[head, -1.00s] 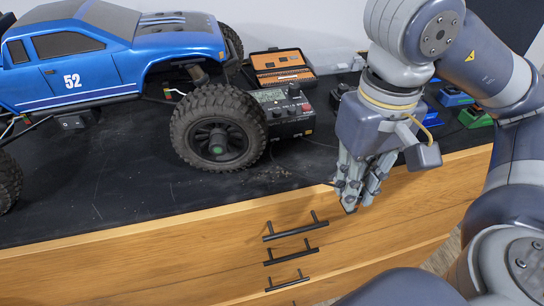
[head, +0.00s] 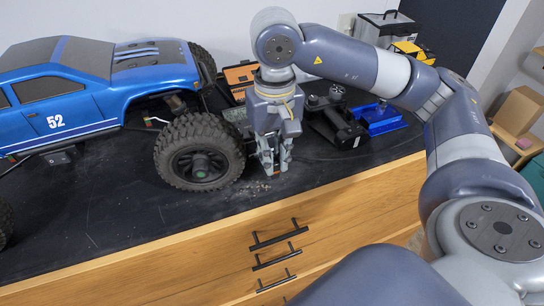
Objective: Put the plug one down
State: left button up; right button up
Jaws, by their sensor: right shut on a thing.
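My right gripper (head: 271,168) points down just above the black bench top, to the right of the crawler's front wheel. Its fingers are shut on the plug, which they almost wholly hide; only a small dark bit shows between the fingertips. I cannot tell whether the plug touches the bench top. The blue RC crawler (head: 62,115) with number 52 stands at the left, its large black tyre (head: 199,152) close beside my right gripper. My left gripper is not in view.
Behind my right gripper is an orange and black case (head: 238,77), partly hidden. A black device (head: 335,122) and a blue tray (head: 379,118) stand to the right. The wooden drawer front (head: 200,250) with dark handles lies below the bench edge. Bare bench shows in front of the tyre.

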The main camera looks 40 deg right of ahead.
jog(key=shift+w+f, duration=0.1)
jog(key=shift+w, duration=0.1)
notch_tip(320, 180, down, 3)
jog(key=shift+s+r+p, duration=0.1)
jog(key=shift+p, duration=0.8)
jog(key=shift+f, duration=0.3)
jog(key=shift+f+b, duration=0.2)
jog(key=shift+b, duration=0.1)
jog(key=o, duration=0.8)
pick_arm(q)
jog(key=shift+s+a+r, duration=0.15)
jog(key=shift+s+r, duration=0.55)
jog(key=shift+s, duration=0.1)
pick_arm(e)
jog(key=shift+r, duration=0.1)
